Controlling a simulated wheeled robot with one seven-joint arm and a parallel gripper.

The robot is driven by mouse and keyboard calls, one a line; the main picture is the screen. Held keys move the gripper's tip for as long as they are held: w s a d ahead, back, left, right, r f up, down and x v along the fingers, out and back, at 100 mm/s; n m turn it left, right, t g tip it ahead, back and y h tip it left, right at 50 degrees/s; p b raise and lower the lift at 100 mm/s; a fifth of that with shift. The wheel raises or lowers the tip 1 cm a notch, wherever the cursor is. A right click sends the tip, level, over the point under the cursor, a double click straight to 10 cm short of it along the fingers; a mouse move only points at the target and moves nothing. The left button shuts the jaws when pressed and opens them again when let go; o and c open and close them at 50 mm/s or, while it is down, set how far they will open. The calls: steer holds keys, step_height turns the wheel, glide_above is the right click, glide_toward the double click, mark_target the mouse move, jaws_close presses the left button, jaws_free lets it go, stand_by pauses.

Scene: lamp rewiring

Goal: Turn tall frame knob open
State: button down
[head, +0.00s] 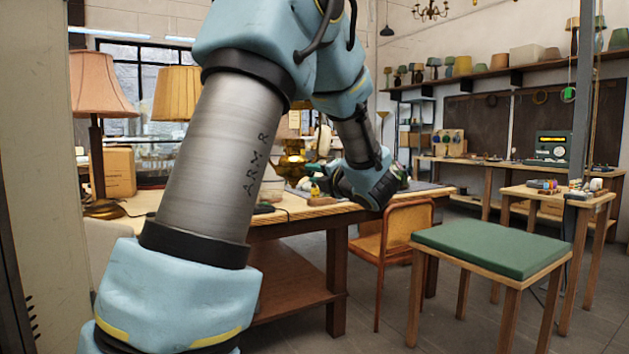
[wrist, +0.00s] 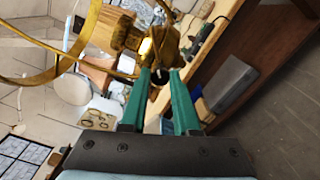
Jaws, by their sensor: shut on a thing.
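In the wrist view my gripper (wrist: 161,73) has its two green fingers closed around a small dark, round-ended piece, which looks like the knob (wrist: 158,79) of the tall frame. The fingers cover the sides of the knob, so its turn position cannot be read. Just beyond it is the shiny brass-coloured tall frame (wrist: 128,35), with a wide curved band reaching left. In the head view a brass lamp body (head: 291,160) stands on the workbench beyond my arm. My arm covers much of that area, and the knob cannot be made out there.
The wooden workbench (head: 290,222) holds a pink-shaded lamp (head: 101,85) and a yellow-shaded lamp (head: 177,92) at left. A wooden chair (head: 406,222) and a green-topped stool (head: 492,247) stand right of it. Floor shows between the stool and the back benches.

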steer(key=m, duration=0.3)
steer(key=shift+m, duration=0.3)
steer(key=shift+m+p, duration=0.55)
steer(key=shift+m, duration=1.75)
steer(key=c, duration=0.6)
jaws_free()
steer(key=shift+c, duration=0.2)
steer(key=b+v, duration=0.2)
steer(key=v, duration=0.8)
steer(key=shift+s+d, duration=0.2)
steer(key=shift+s, duration=0.15)
